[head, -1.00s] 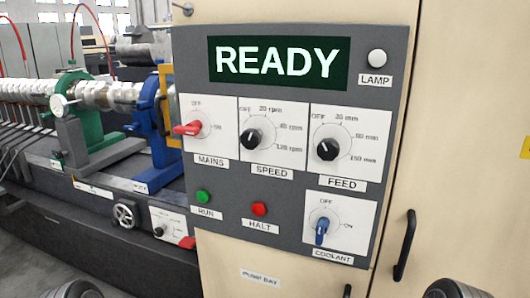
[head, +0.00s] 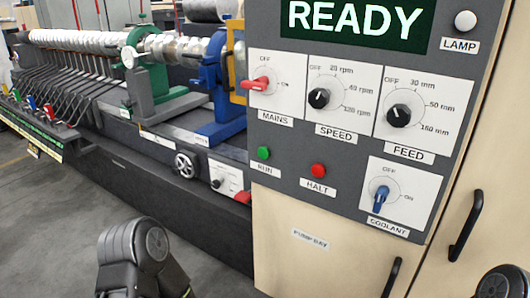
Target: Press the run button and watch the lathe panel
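The grey lathe panel (head: 345,145) is on the cream cabinet in the head view. Its dark display (head: 357,22) reads READY in white letters; the top edge is cut off by the frame. The green RUN button (head: 264,153) is at the panel's lower left, beside the red HALT button (head: 318,170). The round lamp (head: 465,21) at the upper right looks white and unlit. Nothing touches or covers the RUN button. Neither of my grippers is in view; only dark links of my arms show at the bottom.
The red MAINS switch (head: 261,85), black SPEED knob (head: 319,98), black FEED knob (head: 398,115) and blue COOLANT switch (head: 380,198) surround the buttons. Door handles (head: 466,226) stick out at the right. The lathe bed (head: 130,130) extends left; the floor in front is clear.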

